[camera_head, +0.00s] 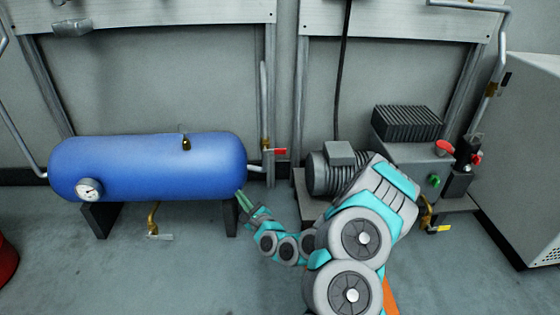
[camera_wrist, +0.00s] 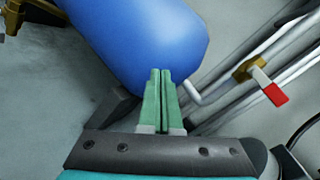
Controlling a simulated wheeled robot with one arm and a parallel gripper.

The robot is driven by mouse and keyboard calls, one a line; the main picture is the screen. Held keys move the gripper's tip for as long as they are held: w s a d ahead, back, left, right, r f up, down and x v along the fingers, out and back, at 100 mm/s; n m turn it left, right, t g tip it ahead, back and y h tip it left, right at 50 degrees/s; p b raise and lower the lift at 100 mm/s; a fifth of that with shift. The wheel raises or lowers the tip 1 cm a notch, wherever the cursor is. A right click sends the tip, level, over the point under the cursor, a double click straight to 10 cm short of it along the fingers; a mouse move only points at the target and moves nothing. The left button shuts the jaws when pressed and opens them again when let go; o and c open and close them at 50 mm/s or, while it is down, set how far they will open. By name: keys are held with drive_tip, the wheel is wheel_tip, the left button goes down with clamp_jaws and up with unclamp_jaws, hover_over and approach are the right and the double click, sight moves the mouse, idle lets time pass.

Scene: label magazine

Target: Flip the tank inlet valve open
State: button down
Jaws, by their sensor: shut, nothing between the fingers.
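The blue tank (camera_head: 150,168) lies on its dark supports at the left. It also fills the upper middle of the wrist view (camera_wrist: 150,35). A valve with a red lever (camera_head: 278,151) sits on the upright pipe just right of the tank's right end. Its lever points right, crosswise to the pipe. In the wrist view the red lever (camera_wrist: 276,95) and its brass body (camera_wrist: 247,70) are at the right. My gripper (camera_head: 241,196) has green fingers, shut and empty, by the tank's lower right end, below and left of the lever and apart from it. Whether the fingers touch the tank is unclear.
A compressor motor (camera_head: 335,172) stands right of the valve, partly behind my arm. A brass drain fitting (camera_head: 153,215) hangs under the tank. A pressure gauge (camera_head: 89,189) is on the tank's left end. A grey cabinet (camera_head: 525,160) stands far right. The front left floor is mostly clear.

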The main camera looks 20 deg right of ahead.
sight(280, 151)
drive_tip(key=s+d+m+t+h, duration=0.1)
drive_tip(key=s+d+m+h, duration=0.1)
drive_tip(key=d+m+h, duration=0.3)
drive_tip(key=s+d+m+t+h+p, duration=0.1)
drive_tip(key=s+d+m+h, duration=0.1)
drive_tip(key=d+m+h, duration=0.2)
drive_tip(key=d+m, duration=0.3)
drive_tip(key=d, duration=0.1)
drive_tip(key=shift+s+m+h, duration=0.25)
drive_tip(key=shift+m+h, duration=0.15)
drive_tip(key=shift+w+f, duration=0.1)
drive_tip(key=w+d+r+b, duration=0.3)
drive_tip(key=w+r+b, duration=0.3)
drive_tip(key=w, duration=0.3)
drive_tip(key=shift+r, duration=0.25)
drive_tip(key=shift+w, duration=0.1)
